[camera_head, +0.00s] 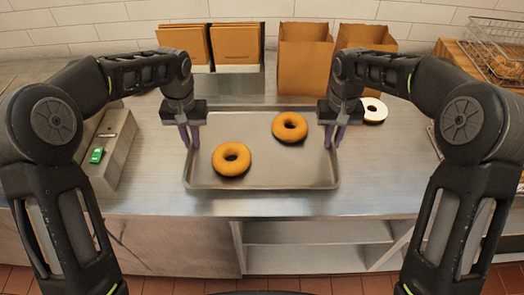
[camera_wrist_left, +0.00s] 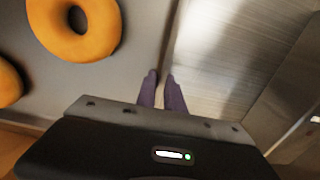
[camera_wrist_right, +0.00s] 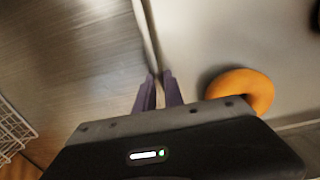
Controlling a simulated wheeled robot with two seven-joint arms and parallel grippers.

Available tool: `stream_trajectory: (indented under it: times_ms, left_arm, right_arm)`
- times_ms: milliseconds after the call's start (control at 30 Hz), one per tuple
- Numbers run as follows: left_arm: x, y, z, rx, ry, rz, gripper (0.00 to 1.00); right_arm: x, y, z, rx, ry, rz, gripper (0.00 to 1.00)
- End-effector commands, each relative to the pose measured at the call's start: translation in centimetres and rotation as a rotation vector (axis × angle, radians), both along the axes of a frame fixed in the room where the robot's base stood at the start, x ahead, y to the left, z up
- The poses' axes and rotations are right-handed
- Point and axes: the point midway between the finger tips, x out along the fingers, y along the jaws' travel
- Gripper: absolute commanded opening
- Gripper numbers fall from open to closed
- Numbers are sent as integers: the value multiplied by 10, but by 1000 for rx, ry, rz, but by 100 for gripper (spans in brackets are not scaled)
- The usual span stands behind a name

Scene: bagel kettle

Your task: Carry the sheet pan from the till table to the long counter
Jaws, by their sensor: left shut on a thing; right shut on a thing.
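The sheet pan (camera_head: 265,181) is a grey metal tray with two orange-brown bagels on it, one at front left (camera_head: 231,159) and one at back right (camera_head: 290,127). My left gripper (camera_head: 190,137) is shut on the pan's left rim; in the left wrist view its purple fingers (camera_wrist_left: 164,88) straddle that rim. My right gripper (camera_head: 334,136) is shut on the right rim; in the right wrist view its fingers (camera_wrist_right: 158,88) straddle the rim. The pan looks level, over or on the metal counter; I cannot tell whether it touches.
Brown paper bags (camera_head: 305,62) and a holder with brown cards (camera_head: 234,47) stand behind the pan. A white-topped ring (camera_head: 374,111) lies to the right. A grey device with a green button (camera_head: 97,155) is at left. A wire basket (camera_head: 497,45) is at far right.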

Motion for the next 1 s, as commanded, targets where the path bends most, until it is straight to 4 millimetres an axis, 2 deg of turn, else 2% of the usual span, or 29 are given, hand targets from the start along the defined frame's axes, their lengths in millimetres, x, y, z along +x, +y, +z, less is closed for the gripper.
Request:
stream_trajectory:
  times_ms: [33,267,633,867,1000]
  left_arm:
    - [0,-12,1,-17,-3,-11,15]
    - [0,-9,2,-14,-2,-8,34]
    - [0,-6,5,-10,-3,-4,35]
    - [1,-6,35,-9,-5,-4,35]
    - [1,-7,64,-11,-6,-4,35]
  right_arm:
    - [0,12,1,17,-3,11,15]
    - [0,9,2,13,-2,8,34]
    - [0,5,1,9,-1,4,35]
    - [0,5,1,8,0,3,35]
    - [0,4,1,8,0,3,35]
